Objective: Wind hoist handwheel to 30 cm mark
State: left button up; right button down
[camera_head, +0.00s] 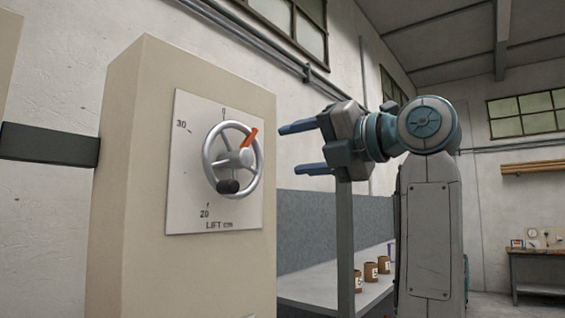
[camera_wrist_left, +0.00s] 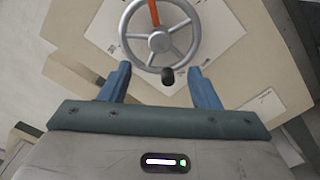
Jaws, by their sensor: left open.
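The silver handwheel (camera_head: 246,157) is mounted on a white dial plate (camera_head: 189,205) on the front of a beige cabinet (camera_head: 140,150). The plate reads 0 at top, 30 at upper left, 20 at lower left and "LIFT cm". The orange pointer (camera_head: 250,138) aims up and right, to the right of 0. The black knob (camera_head: 228,187) is at the wheel's lower left. My left gripper (camera_head: 290,149) is open and empty, right of the wheel and apart from it. In the left wrist view the knob (camera_wrist_left: 168,75) appears between its fingertips (camera_wrist_left: 160,68). My right gripper is not in view.
A grey bench (camera_head: 315,291) with several brown containers (camera_head: 370,271) stands to the right of the cabinet. A dark bar (camera_head: 48,145) meets the cabinet's left side. A workbench (camera_head: 535,252) is at the far right. The space directly before the wheel looks clear.

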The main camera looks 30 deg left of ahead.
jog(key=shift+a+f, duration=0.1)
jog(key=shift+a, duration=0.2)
